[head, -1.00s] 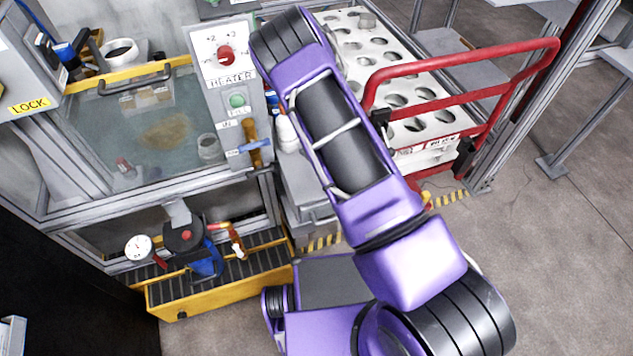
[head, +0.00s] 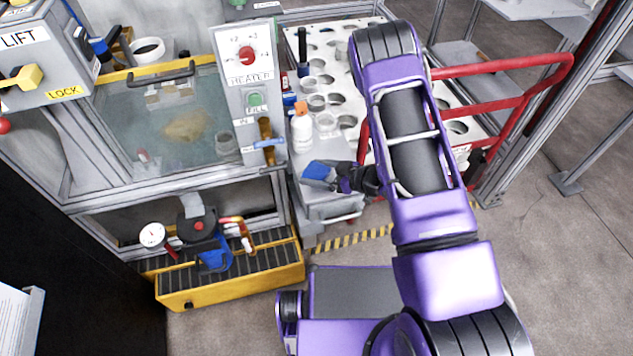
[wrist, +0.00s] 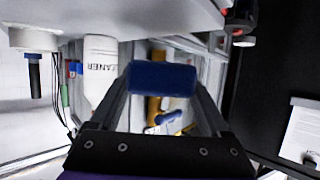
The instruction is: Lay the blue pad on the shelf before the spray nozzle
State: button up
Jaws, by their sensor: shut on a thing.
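The blue pad (head: 320,171) is held in my gripper (head: 338,176), above the grey cart beside the tank frame. In the wrist view the pad (wrist: 162,78) sits across between the two fingertips, and my gripper (wrist: 162,92) is shut on it. At lower left in the head view, a black and blue unit (head: 205,235) with a red knob stands on a ribbed shelf (head: 230,287) with a yellow front. I cannot tell which part there is the spray nozzle. The pad is apart from the shelf, up and to its right.
A white cleaner bottle (head: 302,130) stands close behind the pad. The heater panel (head: 247,75) and tank frame post are left of it. A red rail (head: 500,70) and a white perforated rack (head: 325,60) lie behind my arm. A round gauge (head: 152,235) stands at the shelf's left.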

jog(key=shift+f, duration=1.9)
jog(key=shift+f+b, duration=0.1)
jog(key=shift+b, duration=0.2)
jog(key=shift+f, duration=0.15)
jog(key=o, duration=1.2)
jog(key=shift+c, duration=0.2)
jog(key=shift+r, duration=0.25)
jog(key=p+v, duration=0.1)
jog(key=v, duration=1.1)
